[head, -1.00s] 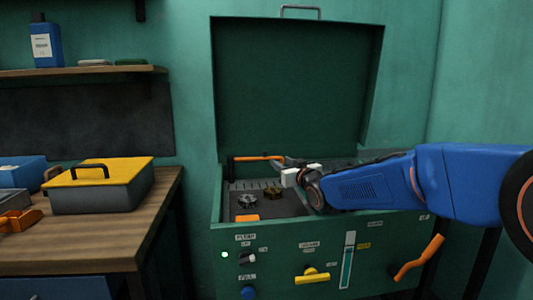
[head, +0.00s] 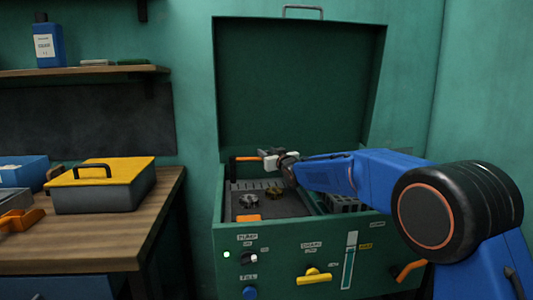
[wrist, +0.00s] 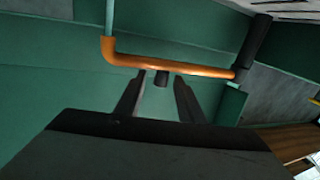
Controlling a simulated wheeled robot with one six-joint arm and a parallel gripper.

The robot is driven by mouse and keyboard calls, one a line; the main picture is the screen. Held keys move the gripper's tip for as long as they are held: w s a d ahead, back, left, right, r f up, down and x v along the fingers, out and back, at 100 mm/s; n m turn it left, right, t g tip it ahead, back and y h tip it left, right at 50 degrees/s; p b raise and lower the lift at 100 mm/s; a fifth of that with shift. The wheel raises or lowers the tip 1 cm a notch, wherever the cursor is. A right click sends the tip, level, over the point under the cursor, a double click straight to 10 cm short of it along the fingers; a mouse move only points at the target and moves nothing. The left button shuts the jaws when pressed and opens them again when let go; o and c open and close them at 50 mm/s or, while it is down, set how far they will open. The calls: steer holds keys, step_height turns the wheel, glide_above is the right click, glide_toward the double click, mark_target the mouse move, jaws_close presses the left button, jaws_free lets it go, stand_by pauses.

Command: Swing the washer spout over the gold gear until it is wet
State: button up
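The orange washer spout (head: 246,158) lies across the back left inside the open green washer. In the wrist view the orange pipe (wrist: 175,66) runs across the top, with a bend at left and a black end at right. A small dark stub shows below it. My gripper (wrist: 159,78) is open, its two fingers apart with their tips close to the pipe; I cannot tell if they touch. In the head view my gripper (head: 268,156) is at the spout's right end.
A grey gear (head: 249,201) lies left of the gold one, with an orange block (head: 247,218) in front. The raised lid (head: 298,85) stands behind. The front panel has a lit green lamp (head: 225,254) and a yellow handle (head: 314,275). A workbench (head: 100,230) stands at left.

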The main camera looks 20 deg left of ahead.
steer(key=shift+w+a, duration=0.45)
steer(key=shift+c, duration=0.3)
jaws_close()
steer(key=shift+s, duration=0.1)
